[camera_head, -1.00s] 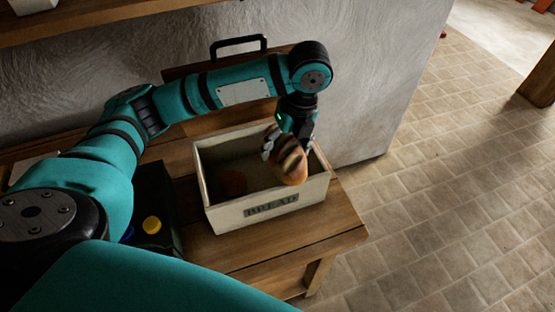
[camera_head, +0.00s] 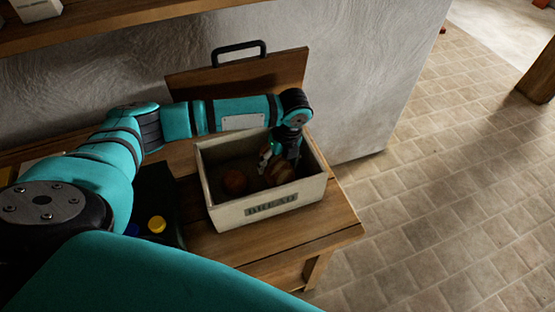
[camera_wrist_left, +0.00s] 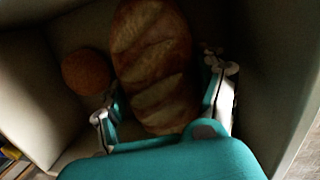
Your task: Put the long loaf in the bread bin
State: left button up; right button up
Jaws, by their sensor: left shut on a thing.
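The bread bin (camera_head: 272,207) is a cream box with "BREAD" on its front, open at the top, on a wooden bench. My left gripper (camera_head: 280,160) reaches down inside its right part, shut on the long loaf (camera_head: 279,174). In the left wrist view the long loaf (camera_wrist_left: 152,62) is brown with pale scored cuts and lies between the two fingers (camera_wrist_left: 165,100). The bin's walls surround it there. Whether the loaf touches the bin floor I cannot tell. My right gripper is not in view.
A round bun (camera_head: 236,181) lies in the bin's left part, also seen in the wrist view (camera_wrist_left: 86,72). A wooden lid with a black handle (camera_head: 238,54) stands behind the bin. A dark box with a yellow button (camera_head: 157,224) is left of it. A shelf (camera_head: 120,27) hangs above.

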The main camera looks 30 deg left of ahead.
pick_arm(q)
jog(key=shift+f, duration=0.25)
jog(key=shift+f, duration=0.35)
jog(key=o, duration=1.3)
jog(key=shift+o, duration=0.2)
jog(key=shift+r, duration=0.1)
jog(key=r+b, duration=0.1)
jog(key=r, duration=0.3)
jog(key=d+r, duration=0.1)
jog(key=r, duration=0.3)
jog(key=d+r+b, duration=0.1)
jog(key=r, duration=0.3)
jog(key=shift+w+r+b, duration=0.35)
jog(key=shift+r, duration=0.05)
jog(key=shift+s+f, duration=0.1)
